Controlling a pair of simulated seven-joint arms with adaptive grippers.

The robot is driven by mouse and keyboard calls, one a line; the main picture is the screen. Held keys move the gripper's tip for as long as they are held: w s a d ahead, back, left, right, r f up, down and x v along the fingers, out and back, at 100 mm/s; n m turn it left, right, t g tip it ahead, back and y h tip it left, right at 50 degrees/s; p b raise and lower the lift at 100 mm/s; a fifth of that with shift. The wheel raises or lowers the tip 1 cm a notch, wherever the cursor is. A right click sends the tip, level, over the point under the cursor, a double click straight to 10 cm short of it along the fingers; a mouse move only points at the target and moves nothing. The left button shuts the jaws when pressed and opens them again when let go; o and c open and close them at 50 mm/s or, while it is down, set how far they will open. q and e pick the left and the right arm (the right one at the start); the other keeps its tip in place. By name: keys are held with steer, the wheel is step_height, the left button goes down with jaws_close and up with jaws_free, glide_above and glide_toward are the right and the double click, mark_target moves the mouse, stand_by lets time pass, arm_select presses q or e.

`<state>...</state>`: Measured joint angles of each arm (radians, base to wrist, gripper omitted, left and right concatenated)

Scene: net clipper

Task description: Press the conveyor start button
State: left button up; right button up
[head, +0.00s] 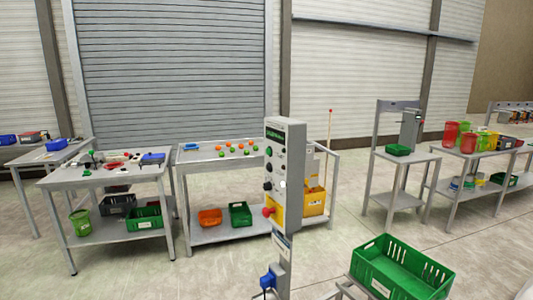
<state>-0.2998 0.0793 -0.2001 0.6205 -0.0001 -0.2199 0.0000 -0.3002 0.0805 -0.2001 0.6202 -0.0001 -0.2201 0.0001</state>
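A grey control box (288,175) stands upright on a post in the middle of the head view. Its narrow left face carries a green label or display (286,135) near the top and several small dark knobs or buttons (268,168) in a column. A red button (268,211) sticks out low on that face. The lettering is too small to read, so I cannot tell which one is the conveyor start button. Neither of my grippers is in view.
A green crate (370,262) stands at the front right, close to the post. A blue plug-like part (267,278) is low on the post. Tables with bins and small parts stand behind (95,178). Open floor (225,275) lies left of the post.

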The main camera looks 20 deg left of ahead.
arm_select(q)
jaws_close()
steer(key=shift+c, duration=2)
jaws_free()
